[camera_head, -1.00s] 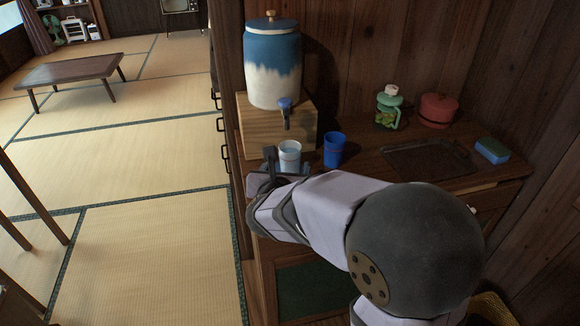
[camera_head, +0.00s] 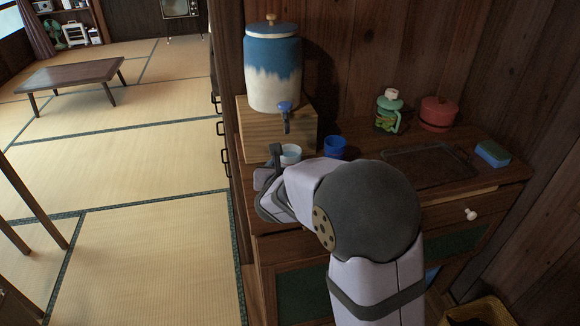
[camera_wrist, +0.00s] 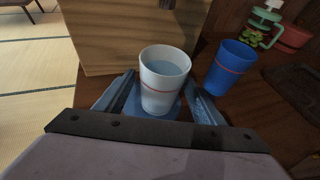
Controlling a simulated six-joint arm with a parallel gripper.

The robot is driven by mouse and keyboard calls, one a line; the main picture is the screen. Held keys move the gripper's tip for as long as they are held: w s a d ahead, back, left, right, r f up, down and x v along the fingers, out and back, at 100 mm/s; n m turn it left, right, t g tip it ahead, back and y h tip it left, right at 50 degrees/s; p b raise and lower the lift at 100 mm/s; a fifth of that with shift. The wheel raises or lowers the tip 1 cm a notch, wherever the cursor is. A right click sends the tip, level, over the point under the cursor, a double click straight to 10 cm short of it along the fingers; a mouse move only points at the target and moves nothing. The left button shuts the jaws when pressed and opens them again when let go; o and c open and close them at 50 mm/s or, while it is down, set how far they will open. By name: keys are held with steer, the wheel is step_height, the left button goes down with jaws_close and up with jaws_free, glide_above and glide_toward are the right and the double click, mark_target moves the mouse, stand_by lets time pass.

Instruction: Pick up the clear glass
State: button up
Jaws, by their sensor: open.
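The clear glass (camera_wrist: 164,82) looks pale and whitish with a thin red band, and stands upright with what looks like water in it. In the head view the glass (camera_head: 291,153) is partly hidden behind my gripper. My gripper (camera_wrist: 163,98) is open, with one finger on each side of the lower part of the glass; I cannot tell whether either finger touches it. My gripper (camera_head: 275,168) also shows in the head view, at the cabinet's left end.
A blue cup (camera_head: 335,147) stands close to the right of the glass. A blue-and-white dispenser (camera_head: 273,75) sits on a wooden box (camera_head: 262,130) behind. A tray (camera_head: 430,165), green jar (camera_head: 388,112), red pot (camera_head: 437,114) and sponge (camera_head: 492,153) are farther right.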

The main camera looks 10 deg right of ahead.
mark_target(290, 154)
steer(key=c, duration=1.2)
steer(key=shift+r, duration=0.1)
steer(key=shift+r, duration=0.75)
step_height(290, 154, up, 2)
steer(key=shift+r+p, duration=0.1)
steer(key=shift+p, duration=0.4)
steer(key=s+a, duration=0.2)
steer(key=s, duration=0.3)
steer(key=s+a, duration=0.2)
steer(key=s, duration=0.4)
steer(key=s+a, duration=0.2)
steer(key=s, duration=0.4)
steer(key=shift+a+b, duration=0.2)
steer(key=shift+b, duration=0.2)
